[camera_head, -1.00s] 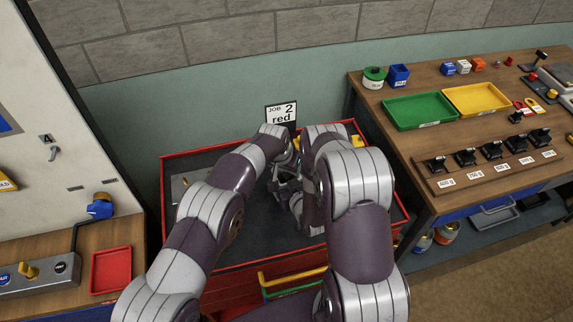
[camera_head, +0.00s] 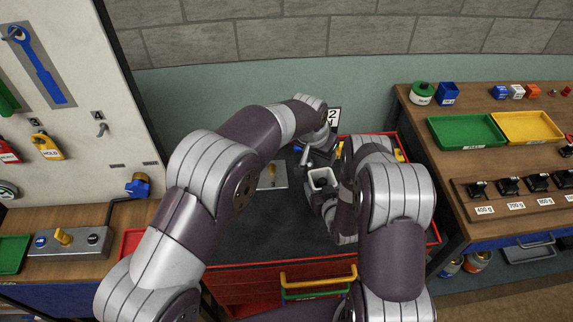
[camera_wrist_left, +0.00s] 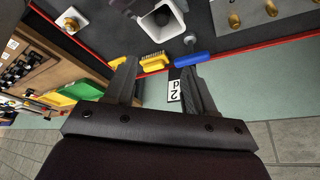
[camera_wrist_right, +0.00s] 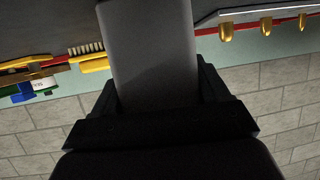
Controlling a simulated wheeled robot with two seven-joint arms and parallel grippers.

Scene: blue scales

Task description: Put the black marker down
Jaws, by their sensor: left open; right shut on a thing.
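A light grey, square-mouthed cup (camera_head: 322,178) is held above the dark top of the red cabinet. My right gripper (camera_wrist_right: 155,85) is shut on it; its grey wall fills the space between the fingers in the right wrist view. In the left wrist view the cup (camera_wrist_left: 178,28) has a dark inside, and a small dark shape shows in it. I cannot tell whether that is the black marker; no marker is clear elsewhere. My left gripper (camera_wrist_left: 156,72) is open and empty, behind the cup and apart from it in the head view.
The cabinet's dark top (camera_head: 275,232) is free at the front left. A metal plate with brass pegs (camera_head: 272,176) lies left of the cup. A yellow brush (camera_wrist_left: 153,62) and a blue-handled tool (camera_wrist_left: 192,58) lie by the back edge, near a job card (camera_wrist_left: 174,91).

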